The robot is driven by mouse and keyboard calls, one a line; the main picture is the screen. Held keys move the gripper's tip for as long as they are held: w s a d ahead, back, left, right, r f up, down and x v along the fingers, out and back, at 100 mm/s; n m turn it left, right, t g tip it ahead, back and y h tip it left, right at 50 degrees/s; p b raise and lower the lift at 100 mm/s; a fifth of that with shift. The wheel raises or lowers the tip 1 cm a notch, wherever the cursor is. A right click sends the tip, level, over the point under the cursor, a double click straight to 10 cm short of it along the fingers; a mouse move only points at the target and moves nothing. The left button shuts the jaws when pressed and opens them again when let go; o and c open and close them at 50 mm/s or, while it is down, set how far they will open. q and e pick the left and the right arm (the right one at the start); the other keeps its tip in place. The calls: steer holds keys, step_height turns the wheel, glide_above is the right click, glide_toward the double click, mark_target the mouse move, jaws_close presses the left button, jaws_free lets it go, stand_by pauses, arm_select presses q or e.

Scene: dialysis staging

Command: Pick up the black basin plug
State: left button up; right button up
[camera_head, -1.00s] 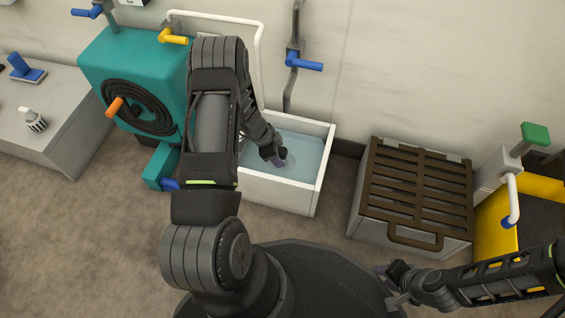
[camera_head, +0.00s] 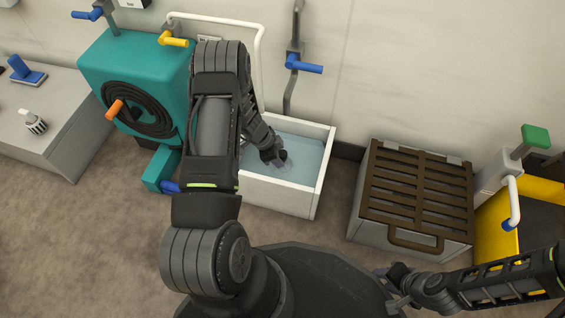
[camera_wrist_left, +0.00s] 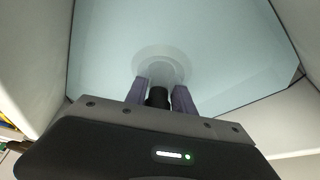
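The black basin plug (camera_wrist_left: 158,97) shows as a dark knob between the two finger pads of my left gripper (camera_wrist_left: 162,98) in the left wrist view. In the head view, the knob (camera_head: 283,154) shows at the tip of my left gripper (camera_head: 276,163). The fingers are apart, one on each side of the knob; contact is hard to tell. A pale round shape under the water lies just beyond them. The white basin (camera_head: 279,196) holds bluish water. My right gripper (camera_head: 394,288) is at the lower right, far from the basin; its fingers are too small to judge.
A teal machine (camera_head: 130,65) with a coiled black hose stands left of the basin. A brown slatted grate (camera_head: 418,190) tops a grey box on the right. A white pipe (camera_head: 260,60) and a blue-handled tap (camera_head: 304,65) stand behind the basin. Floor is clear at lower left.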

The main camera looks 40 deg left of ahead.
arm_select(q)
jaws_close()
steer(key=shift+r, duration=0.15)
step_height(320, 180, up, 18)
steer(key=r+p, duration=0.1)
steer(key=p, duration=0.7)
steer(key=s+a+f, duration=0.1)
steer(key=s+a, duration=1.1)
steer(key=a, duration=0.1)
steer(key=shift+a+f+p, duration=0.15)
steer(key=shift+p, duration=0.3)
steer(key=shift+s, duration=0.1)
